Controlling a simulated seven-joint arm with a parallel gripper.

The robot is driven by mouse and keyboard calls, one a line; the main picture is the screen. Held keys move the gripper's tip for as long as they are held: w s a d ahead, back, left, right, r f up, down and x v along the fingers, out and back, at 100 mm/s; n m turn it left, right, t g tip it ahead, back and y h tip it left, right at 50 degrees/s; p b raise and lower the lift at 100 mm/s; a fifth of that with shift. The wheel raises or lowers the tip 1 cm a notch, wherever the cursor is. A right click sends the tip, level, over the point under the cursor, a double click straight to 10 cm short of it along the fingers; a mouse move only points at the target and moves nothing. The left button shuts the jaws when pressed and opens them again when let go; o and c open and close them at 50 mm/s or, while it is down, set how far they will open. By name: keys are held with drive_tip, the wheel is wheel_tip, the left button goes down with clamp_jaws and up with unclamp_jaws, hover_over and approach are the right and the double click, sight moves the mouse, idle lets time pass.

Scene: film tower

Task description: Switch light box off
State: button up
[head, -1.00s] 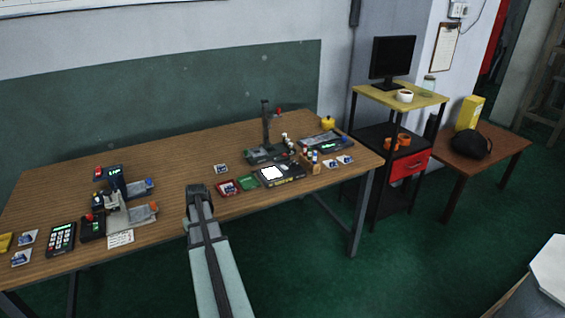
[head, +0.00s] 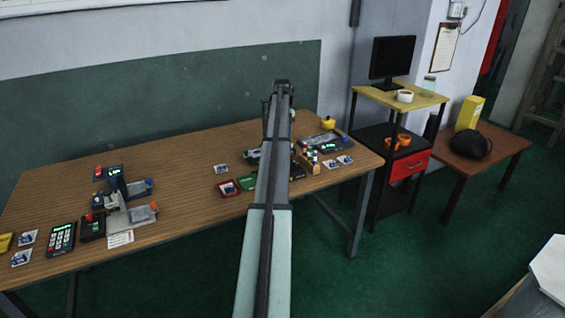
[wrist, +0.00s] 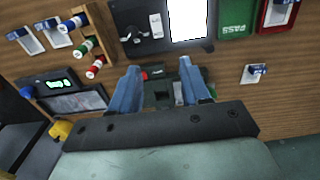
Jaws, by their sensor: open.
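The light box (wrist: 188,20) is a dark panel with a bright, lit white window at the top of the wrist view. In the head view my arm covers the light box. My gripper (wrist: 160,92) is open and empty, its blue-grey fingers spread above a dark device with a small red part (wrist: 152,75). In the head view my gripper (head: 282,88) is raised over the back of the table. The fingers are apart from the light box in the wrist view.
A green PASS tray (wrist: 237,18) and a red tray (wrist: 278,14) lie beside the light box. Several small bottles (wrist: 85,45) stand in a wooden rack on its other side. A device with a green display (wrist: 60,85) is nearby. The table (head: 180,180) has bare wood in its middle.

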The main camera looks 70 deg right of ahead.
wheel_tip(320, 180, down, 14)
drive_tip(key=shift+s+d+r, duration=0.1)
drive_tip(key=shift+d+r, duration=0.05)
drive_tip(key=shift+r, duration=0.05)
idle(0.4)
clamp_jaws()
idle(0.5)
